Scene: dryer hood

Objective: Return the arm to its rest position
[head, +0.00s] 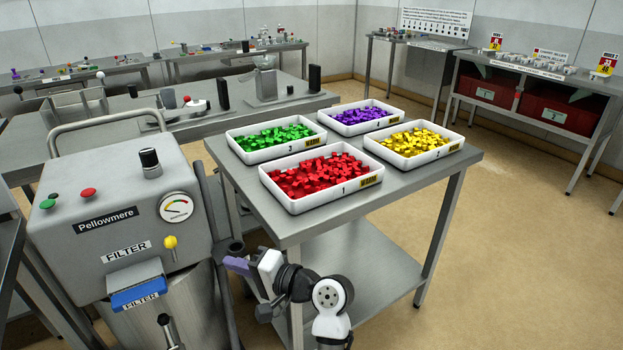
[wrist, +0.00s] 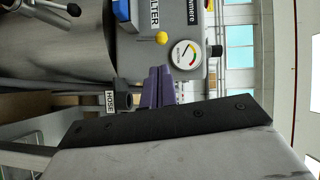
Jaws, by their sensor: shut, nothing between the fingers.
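My gripper (head: 236,265) has purple fingers, and they are shut with nothing between them. In the head view it is low in the middle, in front of the steel table's near left leg and to the right of the grey Pellowmere machine (head: 120,205). My arm is folded, with its white and black links at the bottom of the view. In the wrist view the closed fingers (wrist: 158,86) point up the picture, toward the machine's dial (wrist: 186,55) and yellow-knobbed lever (wrist: 161,38). I cannot tell the exact gap to the machine.
A steel table (head: 300,222) holds white trays of red (head: 318,176), green, purple and yellow pieces. A blue FILTER drawer handle (head: 139,296) juts from the machine's front. A HOSE label (wrist: 110,101) shows in the wrist view. Open floor (head: 520,250) lies to the right.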

